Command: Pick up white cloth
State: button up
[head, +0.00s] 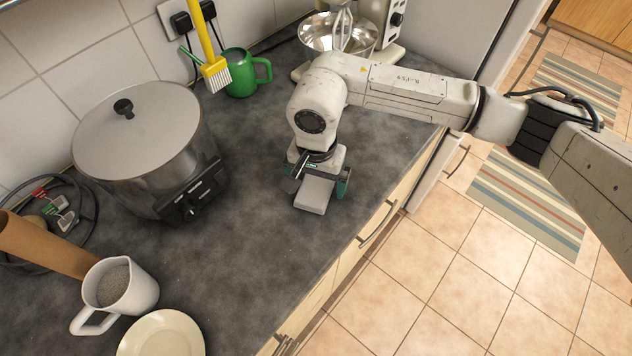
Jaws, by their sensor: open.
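My gripper (320,186) hangs at the end of my arm, pointing down over the grey worktop near its front edge. Dark green parts show at its sides. A pale grey-white flat block (314,195) shows at the gripper. I cannot tell whether it is part of the gripper or a folded cloth between or below the jaws. The jaws are open, but the fingertips are mostly hidden by the wrist. No other white cloth shows in the head view.
The worktop (255,245) is clear left of the gripper. Cables lie at the left.

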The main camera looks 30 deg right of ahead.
jog(key=shift+f, duration=0.25)
jog(key=shift+c, duration=0.4)
jog(key=c, duration=1.1)
jog(key=shift+r, duration=0.45)
jog(key=shift+c, duration=0.2)
notch_tip(320, 180, up, 2)
jog(key=shift+w+r+b, duration=0.1)
jog(key=shift+r+b, duration=0.05)
jog(key=shift+b, duration=0.25)
jog(key=s+d+r+b, duration=0.1)
jog(key=s+r+b, duration=0.3)
jog(key=s+r, duration=0.6)
jog(key=s, duration=0.4)
jog(key=shift+d, duration=0.15)
